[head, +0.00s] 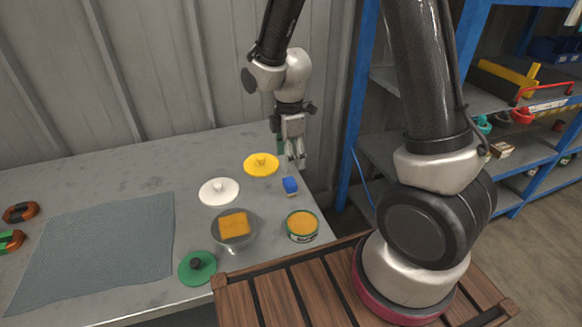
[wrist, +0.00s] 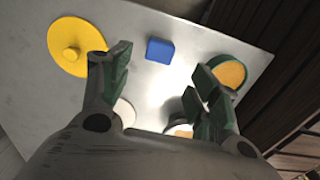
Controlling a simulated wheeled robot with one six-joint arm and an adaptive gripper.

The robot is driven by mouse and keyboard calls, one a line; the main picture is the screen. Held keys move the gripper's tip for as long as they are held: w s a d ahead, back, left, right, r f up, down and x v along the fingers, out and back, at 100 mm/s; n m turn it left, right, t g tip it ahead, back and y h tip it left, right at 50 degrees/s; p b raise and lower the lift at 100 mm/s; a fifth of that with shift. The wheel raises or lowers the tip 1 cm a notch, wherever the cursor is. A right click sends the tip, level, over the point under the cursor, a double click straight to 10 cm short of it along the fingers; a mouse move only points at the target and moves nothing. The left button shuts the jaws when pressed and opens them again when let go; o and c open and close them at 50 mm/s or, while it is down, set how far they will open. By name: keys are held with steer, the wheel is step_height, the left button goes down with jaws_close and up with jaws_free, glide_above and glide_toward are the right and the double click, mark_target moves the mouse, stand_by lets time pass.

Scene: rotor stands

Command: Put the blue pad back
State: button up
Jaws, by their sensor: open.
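The blue pad (head: 290,186) is a small block on the grey table, close to its right edge. In the wrist view the blue pad (wrist: 160,51) lies beyond the gap between my fingers and is not held. My gripper (head: 296,160) is above the table's right edge, higher than the pad and pointing down. Its fingers are apart and empty, and they also show in the wrist view (wrist: 160,77).
Around the pad are a yellow disc (head: 261,164) with a knob, a white disc (head: 219,191), an orange-filled green-rimmed tin (head: 302,226), an orange block (head: 234,224) on a round clear dish, and a green disc (head: 197,268). A blue shelf (head: 357,100) stands right. A grey mat (head: 95,250) lies left.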

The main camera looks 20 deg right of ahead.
steer(key=s+d+r+m+t, duration=0.1)
steer(key=s+d+r+m, duration=0.25)
steer(key=r, duration=0.45)
steer(key=s+d+r+m+t, duration=0.1)
steer(key=s+d+r+m, duration=0.1)
steer(key=d+r+m, duration=0.4)
steer(key=s+d+r+m+t, duration=0.1)
steer(key=s+d+r+m, duration=0.1)
steer(key=s+r+m, duration=0.2)
steer(key=s+d+r+m+t, duration=0.1)
steer(key=s+d+r+m, duration=0.2)
steer(key=s, duration=0.6)
step_height(320, 180, up, 3)
steer(key=shift+s+d+f+m, duration=0.15)
steer(key=shift+s+m, duration=0.2)
steer(key=shift+m, duration=0.4)
